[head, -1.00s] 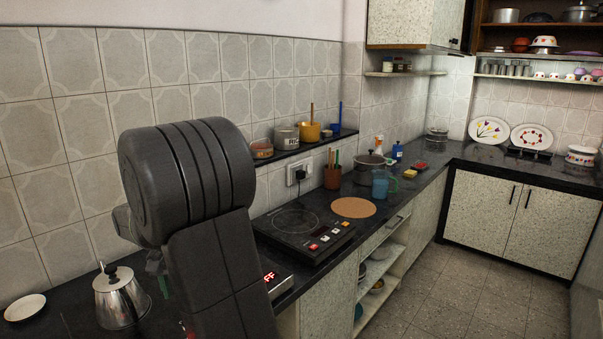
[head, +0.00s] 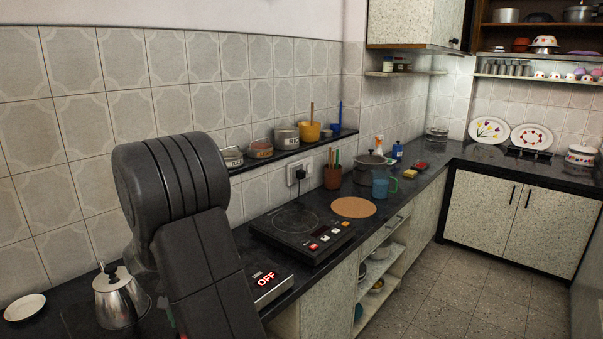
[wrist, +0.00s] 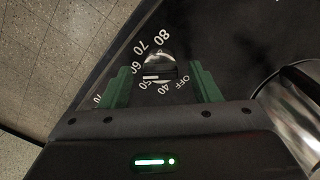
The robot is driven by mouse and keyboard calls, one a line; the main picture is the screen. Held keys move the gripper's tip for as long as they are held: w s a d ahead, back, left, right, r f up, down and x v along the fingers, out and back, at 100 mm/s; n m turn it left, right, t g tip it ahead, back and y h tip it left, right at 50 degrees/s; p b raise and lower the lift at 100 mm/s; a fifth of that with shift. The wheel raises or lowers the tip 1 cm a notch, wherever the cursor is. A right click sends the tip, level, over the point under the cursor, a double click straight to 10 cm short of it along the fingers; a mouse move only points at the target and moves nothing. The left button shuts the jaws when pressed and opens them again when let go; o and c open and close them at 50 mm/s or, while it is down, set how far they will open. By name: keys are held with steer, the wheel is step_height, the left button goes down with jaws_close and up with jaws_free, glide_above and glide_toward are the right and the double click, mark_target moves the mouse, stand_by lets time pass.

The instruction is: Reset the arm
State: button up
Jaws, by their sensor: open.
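My gripper (wrist: 163,86) shows in the wrist view, with its two green fingers apart and nothing held between them. A round metal knob (wrist: 158,67) on a dark surface shows beyond and between the fingertips. White marks around it include 40, 50, 60, 70, 80 and OFF. I cannot tell whether the fingers touch the knob. In the head view my arm covers the left middle of the counter, and my gripper is hidden behind it or too unclear to make out.
A steel kettle (head: 120,300) and a small white dish (head: 25,307) stand on the left counter. An induction cooktop (head: 300,232), a cork mat (head: 353,207), a pot (head: 369,170) and a blue mug (head: 380,186) lie further right. A wall ledge (head: 290,150) holds tins. The floor (head: 450,285) is clear.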

steer(key=n, duration=0.5)
steer(key=shift+r+n, duration=0.2)
steer(key=shift+n, duration=0.1)
steer(key=n, duration=0.5)
steer(key=n+b, duration=0.1)
steer(key=n, duration=0.4)
steer(key=shift+n, duration=0.3)
steer(key=n, duration=0.5)
stand_by(0.3)
